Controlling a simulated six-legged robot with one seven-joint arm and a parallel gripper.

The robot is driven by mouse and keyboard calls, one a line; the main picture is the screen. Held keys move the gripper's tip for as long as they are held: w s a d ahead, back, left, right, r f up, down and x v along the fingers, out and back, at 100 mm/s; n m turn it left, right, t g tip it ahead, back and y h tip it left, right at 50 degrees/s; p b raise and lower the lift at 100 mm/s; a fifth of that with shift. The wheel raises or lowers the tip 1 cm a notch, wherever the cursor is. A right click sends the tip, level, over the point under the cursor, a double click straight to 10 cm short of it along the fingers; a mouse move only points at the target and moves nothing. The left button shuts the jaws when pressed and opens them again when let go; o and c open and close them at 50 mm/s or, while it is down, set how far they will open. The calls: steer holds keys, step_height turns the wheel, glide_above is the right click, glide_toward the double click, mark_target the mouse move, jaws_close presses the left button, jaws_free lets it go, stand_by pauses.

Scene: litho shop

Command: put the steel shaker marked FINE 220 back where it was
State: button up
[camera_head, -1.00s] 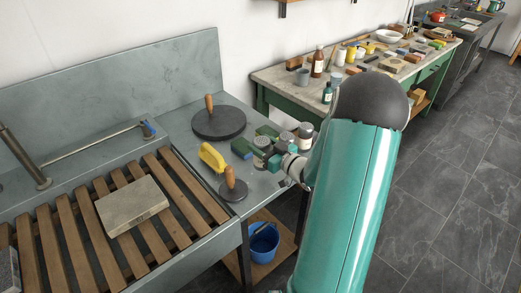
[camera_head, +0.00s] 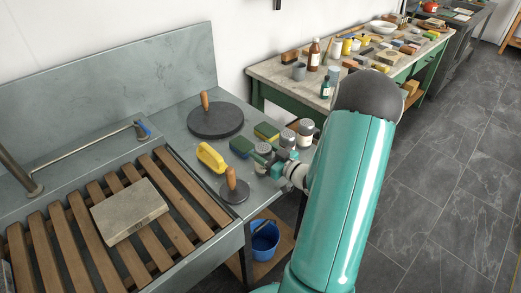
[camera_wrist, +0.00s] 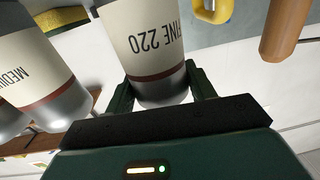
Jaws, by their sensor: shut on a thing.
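The steel shaker marked FINE 220 (camera_wrist: 150,40) has a pale label with a dark red band and is between my gripper's fingers in the wrist view. My gripper (camera_wrist: 160,88) is shut on it. In the head view the held shaker (camera_head: 262,154) is over the grey counter, left of my gripper (camera_head: 273,162), partly covered by the fingers. I cannot tell whether its base touches the counter. A shaker marked MEDIUM (camera_wrist: 38,75) is close beside it in the wrist view. Two other shakers, one nearer (camera_head: 288,138) and one farther (camera_head: 305,130), stand behind it in the head view.
Green-and-yellow sponges (camera_head: 266,131) lie behind the held shaker. The counter's front edge (camera_head: 262,205) is close; a blue bucket (camera_head: 264,240) is below.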

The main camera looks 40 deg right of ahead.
steer(key=shift+w+f, duration=0.1)
steer(key=shift+w, duration=0.15)
steer(key=shift+s, duration=0.25)
steer(key=shift+w+f, duration=0.1)
steer(key=shift+f, duration=0.05)
steer(key=o, duration=0.9)
steer(key=shift+c, duration=0.2)
steer(key=shift+o, duration=0.7)
steer(key=shift+s+r, duration=0.2)
steer(key=shift+r, duration=0.05)
steer(key=s+d, duration=0.1)
steer(key=s, duration=1)
steer(key=shift+s, duration=0.3)
